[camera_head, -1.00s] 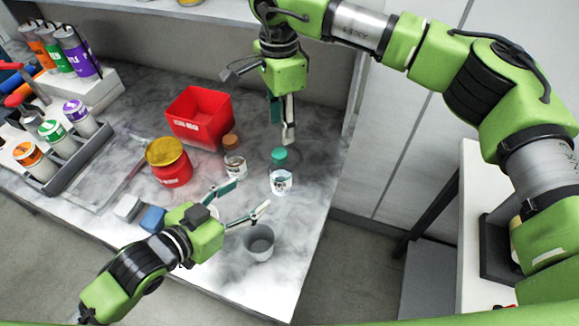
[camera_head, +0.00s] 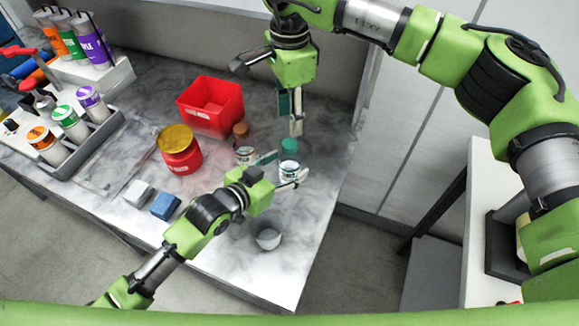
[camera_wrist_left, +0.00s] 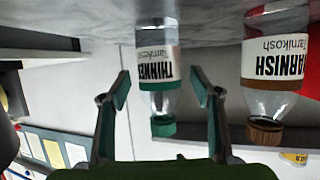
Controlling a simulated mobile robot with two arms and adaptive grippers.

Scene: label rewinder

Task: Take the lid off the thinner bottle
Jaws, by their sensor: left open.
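The thinner bottle (camera_head: 289,172) stands upright on the bench in the head view, with its green lid (camera_head: 289,146) on top. In the left wrist view, which is upside down, its label reads THINNER (camera_wrist_left: 157,72) and the green lid (camera_wrist_left: 163,126) is on it. My left gripper (camera_head: 284,168) is open at the bottle, with one finger to each side of it in the wrist view (camera_wrist_left: 160,85). I cannot tell whether the fingers touch it. My right gripper (camera_head: 291,118) hangs just above the lid, pointing down; its finger gap is unclear.
The varnish bottle (camera_wrist_left: 273,70) with a brown lid stands close beside the thinner bottle. A red bin (camera_head: 212,108), a red can with a yellow lid (camera_head: 180,155), a blue block (camera_head: 166,206) and a grey cup (camera_head: 268,238) stand around. The bench's right edge is near.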

